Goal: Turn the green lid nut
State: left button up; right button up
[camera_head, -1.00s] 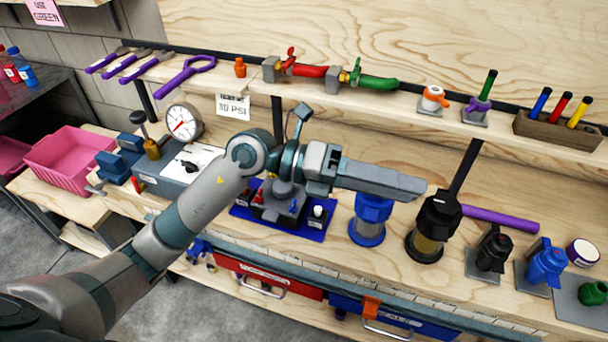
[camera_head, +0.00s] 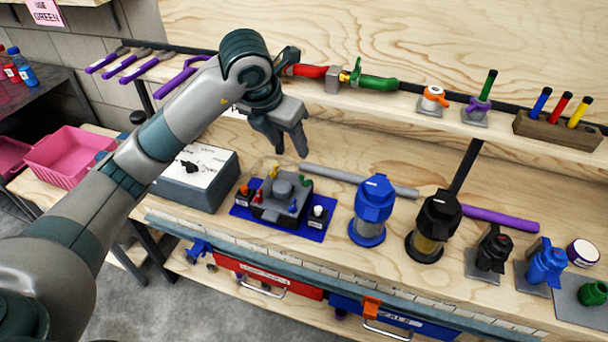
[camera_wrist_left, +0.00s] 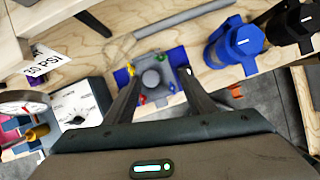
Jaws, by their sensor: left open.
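The grey filter housing (camera_head: 279,200) with a round raised middle sits on a blue mat (camera_head: 311,229). Small coloured nuts stand around its lid: yellow (camera_head: 273,172), red (camera_head: 258,196) and blue (camera_head: 293,206) show in the head view. My left gripper (camera_head: 292,153) points down, open and empty, above the housing. In the wrist view its fingers (camera_wrist_left: 159,77) frame the lid without visible contact.
A blue filter (camera_head: 371,212) and a black filter (camera_head: 433,228) stand to the right. A grey bar (camera_head: 340,178) lies behind the housing. A grey box (camera_head: 196,180) stands left. The shelf (camera_head: 390,100) runs above, behind my gripper.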

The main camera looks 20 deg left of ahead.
pick_arm(q)
jog(key=shift+f, duration=0.15)
pick_arm(e)
jog(key=shift+s, duration=0.1)
pick_arm(q)
jog(key=p, duration=0.1)
send_near(305, 178)
jog(key=p+x, duration=0.3)
jog(key=x, duration=0.4)
jog(key=shift+w+d+f, duration=0.1)
jog(key=shift+w+f, duration=0.15)
jog(key=shift+f, duration=0.4)
pick_arm(e)
jog(key=shift+g, duration=0.4)
jog(key=shift+s+d+r, duration=0.3)
jog(key=shift+s+r, duration=0.3)
jog(key=shift+r, duration=0.35)
jog(key=shift+s+d+r, duration=0.25)
jog(key=shift+s+r, duration=0.35)
jog(key=shift+r, duration=0.35)
pick_arm(q)
jog(key=c, duration=1)
pick_arm(e)
jog(key=shift+f, duration=0.1)
